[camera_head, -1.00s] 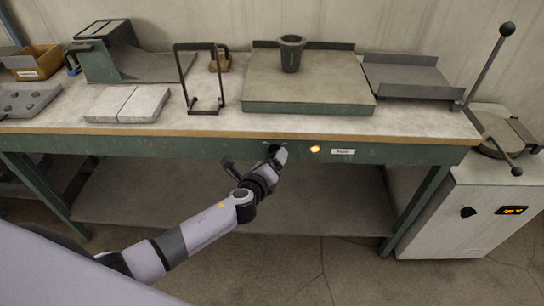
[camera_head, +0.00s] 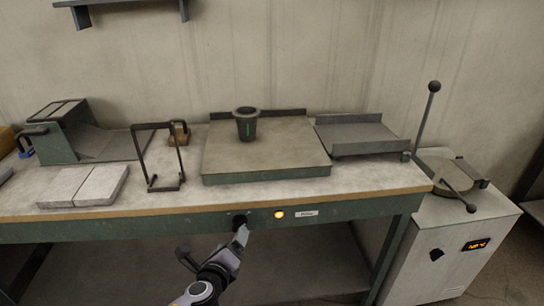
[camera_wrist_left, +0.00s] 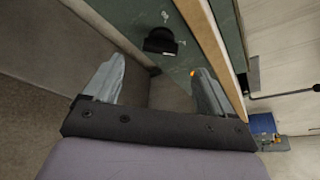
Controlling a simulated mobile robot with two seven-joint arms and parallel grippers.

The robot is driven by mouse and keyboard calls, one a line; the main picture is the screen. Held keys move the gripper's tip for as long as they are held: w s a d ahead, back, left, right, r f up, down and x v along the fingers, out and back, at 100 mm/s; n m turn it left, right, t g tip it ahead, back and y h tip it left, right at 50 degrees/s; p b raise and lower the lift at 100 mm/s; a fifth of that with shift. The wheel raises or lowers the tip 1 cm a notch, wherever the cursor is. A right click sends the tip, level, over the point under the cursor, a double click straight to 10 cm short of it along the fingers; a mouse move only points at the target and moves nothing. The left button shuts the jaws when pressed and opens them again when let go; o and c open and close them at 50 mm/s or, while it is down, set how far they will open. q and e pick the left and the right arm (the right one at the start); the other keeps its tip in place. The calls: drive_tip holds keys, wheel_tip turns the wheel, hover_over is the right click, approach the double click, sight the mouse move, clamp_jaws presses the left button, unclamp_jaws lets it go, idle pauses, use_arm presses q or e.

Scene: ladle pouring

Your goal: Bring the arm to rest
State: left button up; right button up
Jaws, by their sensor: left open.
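My left gripper (camera_head: 212,246) is in front of the workbench's front edge, at the bottom of the head view. It is open, with its two fingers spread and nothing between them. In the left wrist view the gap between the fingers (camera_wrist_left: 158,75) is empty. A black round knob (camera_head: 239,219) on the bench's green front rail is just above the right fingertip. In the left wrist view the knob (camera_wrist_left: 160,40) sits beyond the fingertips, and I see no contact with it. My right gripper is not in view.
A dark crucible (camera_head: 246,126) with a green mark stands on a raised plate (camera_head: 265,160). A lit orange button (camera_head: 279,214) is right of the knob. A black wire frame (camera_head: 156,160) and grey slabs (camera_head: 85,186) stand left. A white cabinet (camera_head: 450,250) stands right.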

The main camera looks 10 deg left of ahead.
use_arm(q)
drive_tip(key=s+f+n+g+h, duration=0.1)
drive_tip(key=s+f+n+g, duration=0.1)
drive_tip(key=s+n, duration=1)
drive_tip(key=s+a+f+n+g+h, duration=0.1)
drive_tip(key=s+f+n, duration=0.3)
drive_tip(key=s+n, duration=0.8)
drive_tip(key=shift+s+a+f+n+g, duration=0.15)
drive_tip(key=shift+s+f+n+g, duration=0.15)
drive_tip(key=shift+s+g, duration=0.6)
